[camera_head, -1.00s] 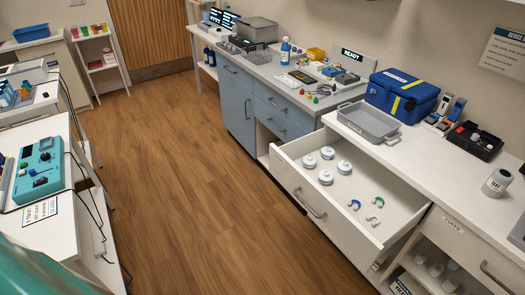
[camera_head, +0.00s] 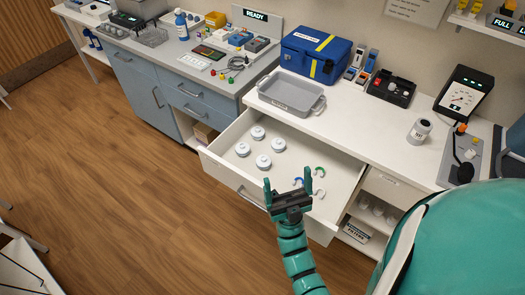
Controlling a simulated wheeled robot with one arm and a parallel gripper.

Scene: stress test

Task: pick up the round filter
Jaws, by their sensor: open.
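Several white round filters with raised centres stand in the open drawer (camera_head: 325,150). One is at the back (camera_head: 257,132), one at the left (camera_head: 242,149), one at the right (camera_head: 278,144) and one nearest the front (camera_head: 263,161). My gripper (camera_head: 288,181) is open, with its two teal fingers pointing up in the picture and nothing seen between them. It appears over the drawer's front right part, to the right of the filters and apart from them. It partly covers the drawer front and lies close in the picture to small curved pieces.
Small curved pieces, one green (camera_head: 320,171), lie at the drawer's right. A grey tray (camera_head: 284,104) and a blue case (camera_head: 316,54) stand on the white counter behind. The wooden floor (camera_head: 130,190) at left is clear.

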